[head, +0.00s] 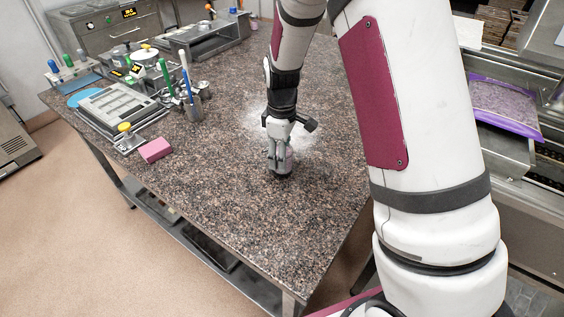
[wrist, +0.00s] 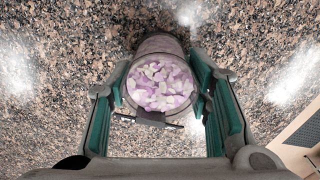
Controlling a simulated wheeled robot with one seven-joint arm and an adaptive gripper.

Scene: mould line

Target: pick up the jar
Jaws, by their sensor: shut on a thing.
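The jar (wrist: 160,86) shows in the wrist view, with purple and white pieces visible through its round end. My gripper (wrist: 162,95) has its green-padded fingers on either side of the jar and is shut on it. In the head view my gripper (head: 279,165) points down at the speckled stone counter (head: 240,205), near its middle. The jar (head: 289,162) is mostly hidden behind the fingers there. I cannot tell whether the jar touches the counter.
A pink block (head: 155,150) lies near the counter's left edge. A metal mould tray (head: 118,112), and a holder with pens (head: 190,103) stand behind it. White powder (head: 255,125) is spread on the counter around my gripper. The counter's front is clear.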

